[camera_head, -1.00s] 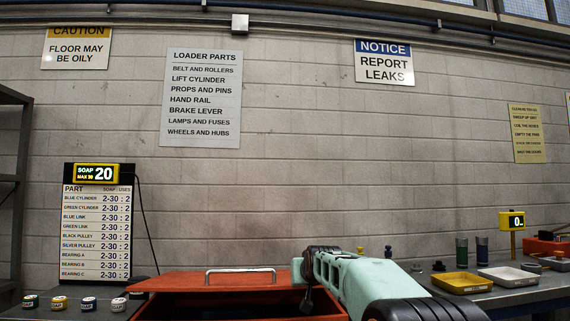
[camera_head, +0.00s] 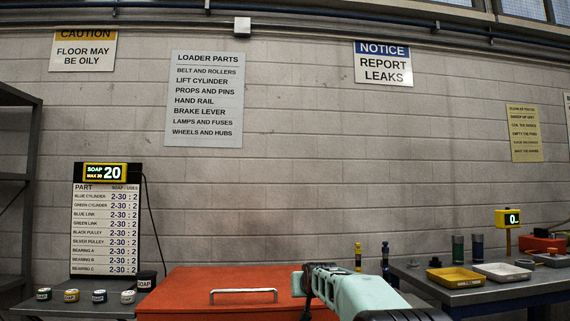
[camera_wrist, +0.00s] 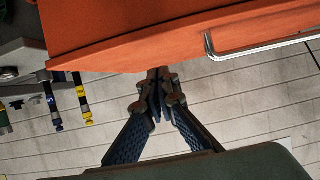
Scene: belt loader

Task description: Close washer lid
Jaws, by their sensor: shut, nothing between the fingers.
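The washer lid (camera_head: 195,283) is an orange-red panel with a silver bar handle (camera_head: 244,291), low in the middle of the head view. Its top surface shows and no dark opening is visible under it. I cannot tell whether it sits fully flush. In the wrist view the lid (camera_wrist: 130,25) spans the top of the picture, its handle (camera_wrist: 255,47) at the right. My gripper (camera_wrist: 160,76) is shut and empty, its fingertips at or very near the lid's edge; contact is unclear. In the head view my teal arm crosses the lid's right end and the fingertips are hard to make out.
Left of the washer are several small soap tins (camera_head: 99,296) and a dark soap cup (camera_head: 146,279) below a parts board (camera_head: 105,235). A grey table (camera_head: 480,292) at the right holds a yellow tray (camera_head: 454,279) and a white tray (camera_head: 502,271).

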